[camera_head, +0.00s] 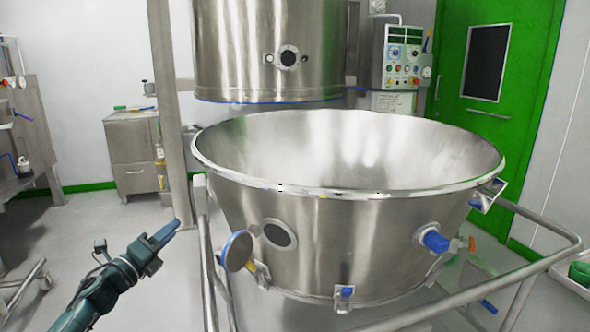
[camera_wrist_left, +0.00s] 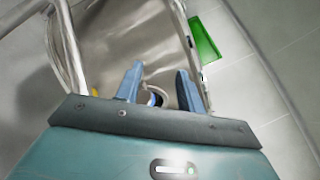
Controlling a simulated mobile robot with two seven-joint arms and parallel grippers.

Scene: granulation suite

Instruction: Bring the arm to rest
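My left gripper (camera_head: 165,236) reaches in from the lower left in the head view, with its blue fingers pointing up and right. It is in open air to the left of the large steel bowl (camera_head: 345,240) and its frame. In the left wrist view the two blue fingers of the left gripper (camera_wrist_left: 158,85) stand apart with a gap between them, and nothing is held. The bowl's steel side and frame tubes show beyond the fingers there. My right gripper is in neither view.
The bowl sits in a tubular frame (camera_head: 562,250) whose rail is close to my left gripper. A round steel vessel (camera_head: 270,50) hangs above and behind. A cabinet (camera_head: 133,155) and a shelf rack (camera_head: 40,120) stand at left. Grey floor (camera_head: 85,225) lies between them.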

